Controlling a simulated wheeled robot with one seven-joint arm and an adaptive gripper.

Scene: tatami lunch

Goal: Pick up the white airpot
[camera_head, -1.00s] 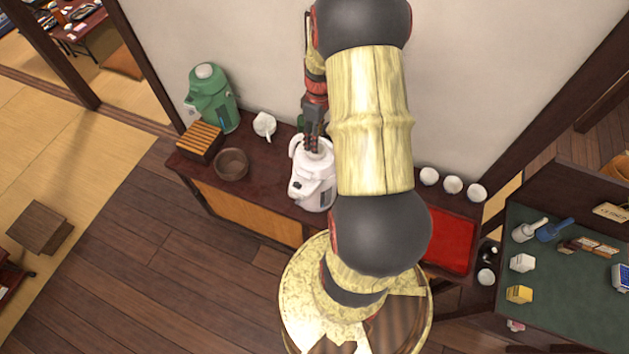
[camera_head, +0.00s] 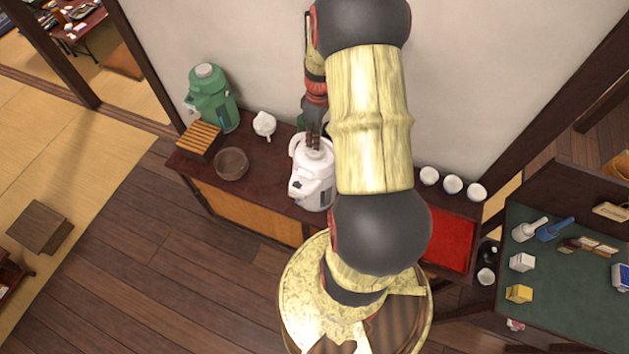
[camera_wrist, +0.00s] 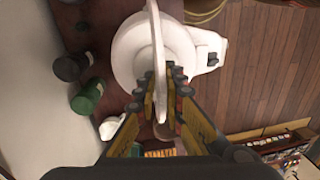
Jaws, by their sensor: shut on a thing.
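The white airpot (camera_head: 314,184) stands upright on the dark red sideboard, partly hidden behind my arm in the head view. My gripper (camera_head: 314,140) is at its top, coming down from above. In the wrist view my gripper (camera_wrist: 167,85) has its fingers on both sides of the airpot's thin white handle (camera_wrist: 158,60), shut on it. The airpot's round white body (camera_wrist: 130,50) and its spout show below the fingers. I cannot see any gap between the airpot's base and the sideboard.
The sideboard (camera_head: 270,184) also bears a green airpot (camera_head: 210,100), a slatted wooden box (camera_head: 200,141), a brown bowl (camera_head: 232,163) and a small white pot (camera_head: 264,124) to the left. White cups (camera_head: 452,184) stand to the right. The wall is close behind.

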